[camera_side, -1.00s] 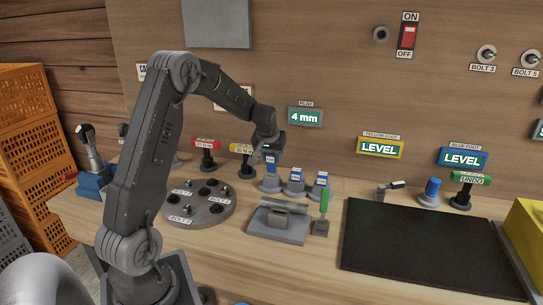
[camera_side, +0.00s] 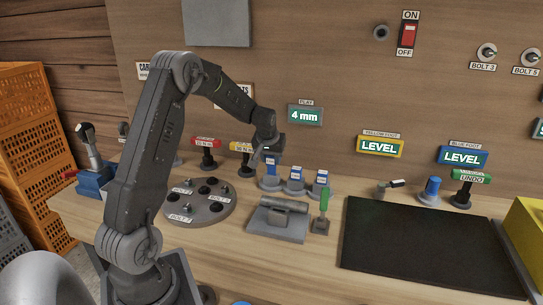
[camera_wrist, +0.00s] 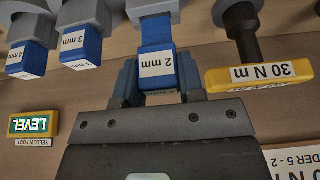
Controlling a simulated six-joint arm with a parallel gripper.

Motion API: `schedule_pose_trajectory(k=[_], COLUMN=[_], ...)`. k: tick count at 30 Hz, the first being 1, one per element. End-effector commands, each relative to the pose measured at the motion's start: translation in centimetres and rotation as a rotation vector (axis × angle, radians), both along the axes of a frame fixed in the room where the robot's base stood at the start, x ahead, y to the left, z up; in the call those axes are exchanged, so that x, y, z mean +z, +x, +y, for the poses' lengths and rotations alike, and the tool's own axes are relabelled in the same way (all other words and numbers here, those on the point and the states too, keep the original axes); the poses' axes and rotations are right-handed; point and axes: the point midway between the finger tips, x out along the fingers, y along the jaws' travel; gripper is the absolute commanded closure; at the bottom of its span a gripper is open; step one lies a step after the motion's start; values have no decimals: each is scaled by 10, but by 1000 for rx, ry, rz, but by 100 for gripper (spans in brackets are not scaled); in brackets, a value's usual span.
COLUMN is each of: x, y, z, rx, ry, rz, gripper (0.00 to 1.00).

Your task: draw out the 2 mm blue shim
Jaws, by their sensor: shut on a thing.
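The 2 mm blue shim (camera_wrist: 155,38) has a white label reading 2 mm. In the wrist view my gripper (camera_wrist: 157,88) is shut on its labelled end, one finger on each side. The shim's other end runs up to a grey round holder (camera_wrist: 150,8), and its tip there is hidden. In the side view my gripper (camera_side: 268,147) is at the top of the leftmost blue shim (camera_side: 271,168), which stands upright in its grey holder (camera_side: 270,185).
Two similar blue shims (camera_side: 296,174) (camera_side: 321,178) stand in grey holders close to the right. A yellow 30 N m handle (camera_wrist: 258,75) is close on the other side. A round bolt plate (camera_side: 210,212) and a grey block (camera_side: 280,232) lie in front. The PLAY display (camera_side: 306,116) reads 4 mm.

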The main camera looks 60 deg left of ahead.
Motion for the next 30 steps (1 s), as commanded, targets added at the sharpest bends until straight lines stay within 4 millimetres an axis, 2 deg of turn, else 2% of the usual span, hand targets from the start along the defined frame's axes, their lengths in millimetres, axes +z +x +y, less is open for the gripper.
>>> schedule_pose_trajectory(k=[30], x=[-24], y=[0], z=[0], rx=[1], ry=[0], rz=[0], gripper=[89])
